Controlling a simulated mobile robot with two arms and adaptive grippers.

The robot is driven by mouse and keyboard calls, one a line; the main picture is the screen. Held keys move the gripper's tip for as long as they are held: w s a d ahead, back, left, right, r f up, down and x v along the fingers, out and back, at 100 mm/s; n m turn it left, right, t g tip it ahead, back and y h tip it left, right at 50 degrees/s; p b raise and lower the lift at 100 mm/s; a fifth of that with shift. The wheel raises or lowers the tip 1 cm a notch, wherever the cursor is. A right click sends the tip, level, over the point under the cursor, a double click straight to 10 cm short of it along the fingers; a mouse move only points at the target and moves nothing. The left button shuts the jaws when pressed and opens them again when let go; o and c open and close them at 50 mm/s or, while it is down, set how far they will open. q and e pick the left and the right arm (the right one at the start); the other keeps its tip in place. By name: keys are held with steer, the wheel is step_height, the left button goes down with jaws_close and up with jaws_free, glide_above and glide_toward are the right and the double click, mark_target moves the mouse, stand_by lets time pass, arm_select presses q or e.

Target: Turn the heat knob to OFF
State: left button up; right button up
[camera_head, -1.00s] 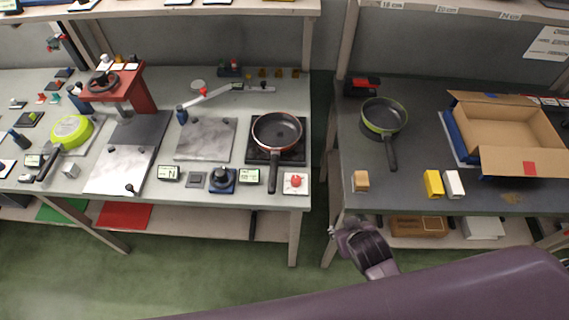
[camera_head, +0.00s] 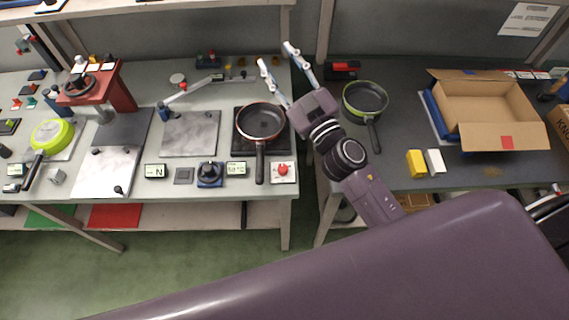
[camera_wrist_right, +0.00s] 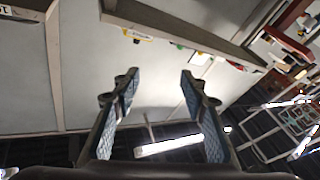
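The heat knob (camera_head: 209,171) is a dark round knob on a blue base at the front of the left table. A small display (camera_head: 237,169) stands to its right, and a dark frying pan (camera_head: 261,122) sits on a black hot plate (camera_head: 281,141) behind. My right gripper (camera_head: 275,54) is open and empty, up and to the right of the knob, over the gap between the tables. Its two spread fingers also show in the right wrist view (camera_wrist_right: 158,76), with nothing between them. The knob is not seen there. My left gripper is not in view.
A red button on a white plate (camera_head: 283,178) lies right of the knob. The pan's handle (camera_head: 260,164) reaches toward the front edge between display and button. A green-rimmed pan (camera_head: 365,99) and an open cardboard box (camera_head: 497,137) stand on the right table.

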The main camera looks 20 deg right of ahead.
steer(key=a+n+g+y, duration=0.3)
steer(key=a+n+y, duration=0.4)
steer(key=a, duration=0.1)
steer(key=s+a+f+n+g+y, duration=0.2)
steer(key=a+f+n+g, duration=0.35)
steer(key=f+g, duration=0.3)
steer(key=m+g+h, duration=0.2)
steer(key=g+h, duration=0.7)
glide_toward(284, 167)
steer(key=f, duration=0.1)
steer(key=shift+n+t, duration=0.25)
steer(key=x, duration=0.2)
steer(key=p+x, duration=0.1)
steer(key=x, duration=0.1)
steer(key=p+x, duration=0.1)
steer(key=x, duration=0.1)
steer(key=shift+s+a+f, duration=0.15)
steer(key=shift+s+a, duration=0.15)
steer(key=shift+a, duration=0.1)
steer(key=shift+a+f, duration=0.15)
steer(key=shift+f, duration=0.45)
